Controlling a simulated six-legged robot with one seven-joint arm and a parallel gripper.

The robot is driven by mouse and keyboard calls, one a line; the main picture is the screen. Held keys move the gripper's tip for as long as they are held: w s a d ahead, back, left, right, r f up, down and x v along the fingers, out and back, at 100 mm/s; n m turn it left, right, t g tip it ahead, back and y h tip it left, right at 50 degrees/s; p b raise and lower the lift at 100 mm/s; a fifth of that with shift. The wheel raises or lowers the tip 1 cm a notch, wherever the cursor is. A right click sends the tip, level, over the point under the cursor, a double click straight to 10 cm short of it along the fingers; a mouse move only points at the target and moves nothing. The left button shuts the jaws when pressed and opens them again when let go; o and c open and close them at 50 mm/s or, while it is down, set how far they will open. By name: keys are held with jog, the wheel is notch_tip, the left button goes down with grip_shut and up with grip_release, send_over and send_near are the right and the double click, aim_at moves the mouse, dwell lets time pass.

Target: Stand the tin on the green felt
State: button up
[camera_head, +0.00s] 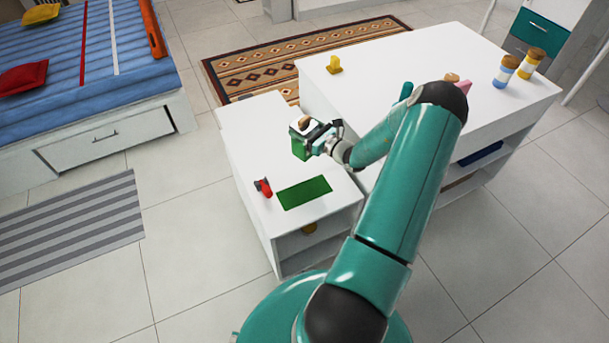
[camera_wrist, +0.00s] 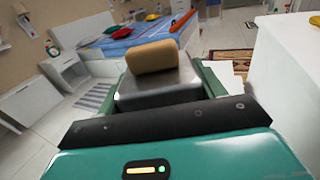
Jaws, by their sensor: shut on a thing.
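The tin (camera_wrist: 160,88) is a grey metallic box with a tan block-like top. It sits between the green fingers of my gripper (camera_wrist: 165,95) in the wrist view. In the head view my gripper (camera_head: 316,140) is shut on it over the low white cabinet, with the tin's tan top (camera_head: 304,121) facing up. The tin looks roughly upright; its underside is hidden, and I cannot tell how high it hangs. The green felt (camera_head: 304,192) is a bare rectangle on the cabinet's near end, nearer the camera than the tin.
A small red object (camera_head: 263,187) stands just left of the felt on the low cabinet (camera_head: 248,130). The higher white table (camera_head: 420,60) adjoins at right, with a yellow object (camera_head: 334,65), two jars (camera_head: 507,71) and a pink item (camera_head: 464,87). A bed (camera_head: 90,70) stands left.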

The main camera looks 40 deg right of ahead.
jog(key=s+a+f, duration=0.6)
jog(key=f, duration=0.4)
jog(key=shift+s+a+f, duration=0.15)
jog(key=shift+s+f, duration=0.15)
jog(key=shift+f, duration=0.25)
jog(key=o, duration=1.3)
